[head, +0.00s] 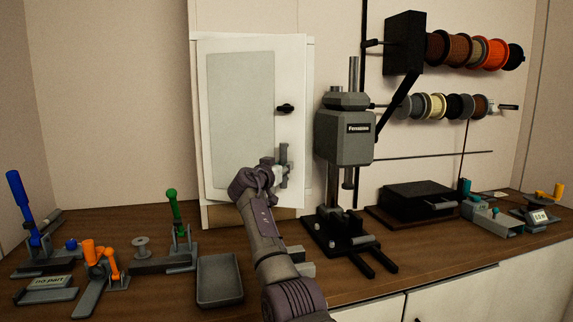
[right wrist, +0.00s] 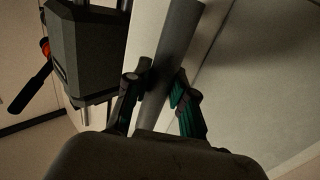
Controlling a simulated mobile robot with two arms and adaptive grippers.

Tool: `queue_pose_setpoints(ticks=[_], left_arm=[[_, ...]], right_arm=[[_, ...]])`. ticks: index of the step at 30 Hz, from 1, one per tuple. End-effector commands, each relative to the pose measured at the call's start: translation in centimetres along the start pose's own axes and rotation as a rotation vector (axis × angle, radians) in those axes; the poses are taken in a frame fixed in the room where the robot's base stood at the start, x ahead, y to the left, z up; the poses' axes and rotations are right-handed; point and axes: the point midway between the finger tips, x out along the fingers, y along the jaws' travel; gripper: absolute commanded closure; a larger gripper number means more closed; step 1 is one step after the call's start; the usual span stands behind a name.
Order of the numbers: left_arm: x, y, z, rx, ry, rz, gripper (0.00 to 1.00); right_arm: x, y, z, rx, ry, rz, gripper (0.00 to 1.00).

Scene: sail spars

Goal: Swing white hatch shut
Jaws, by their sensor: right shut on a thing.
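The white hatch (head: 292,70) is the door of a tall cabinet against the back wall, with a grey panel and a black knob (head: 285,108). It sits close to the cabinet frame (head: 310,90); I cannot tell whether a small gap remains. A grey upright bar handle (head: 284,155) is on its lower right. My right gripper (head: 279,172) is at this handle. In the right wrist view the fingers (right wrist: 160,90) are on both sides of the grey bar (right wrist: 180,45), shut on it. My left gripper is not in view.
A grey drill press (head: 345,140) stands just right of the hatch. A grey tray (head: 219,280) and clamps with blue, orange (head: 90,252) and green (head: 172,205) handles are on the bench at left. A black box (head: 418,200) and spools (head: 460,50) are at right.

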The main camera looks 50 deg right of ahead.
Motion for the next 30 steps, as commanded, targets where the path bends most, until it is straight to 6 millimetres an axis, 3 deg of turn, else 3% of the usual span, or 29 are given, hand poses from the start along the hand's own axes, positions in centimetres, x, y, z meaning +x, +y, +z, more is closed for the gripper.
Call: queue_pose_setpoints(ticks=[12,21,22,27,30], left_arm=[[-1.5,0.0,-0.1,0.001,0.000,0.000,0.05],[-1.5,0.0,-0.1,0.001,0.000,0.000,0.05],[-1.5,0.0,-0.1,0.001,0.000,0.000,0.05],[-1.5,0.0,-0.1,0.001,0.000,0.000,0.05],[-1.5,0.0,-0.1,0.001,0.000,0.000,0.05]], right_arm=[[4.2,-0.1,-0.3,-0.002,0.001,0.000,1.00],[4.5,-0.1,-0.1,0.000,0.002,0.000,1.00],[4.5,-0.1,-0.1,0.000,0.002,0.000,0.75],[4.5,-0.1,-0.1,0.000,0.001,0.000,0.47],[4.4,-0.1,0.0,0.000,0.001,-0.001,0.47]])
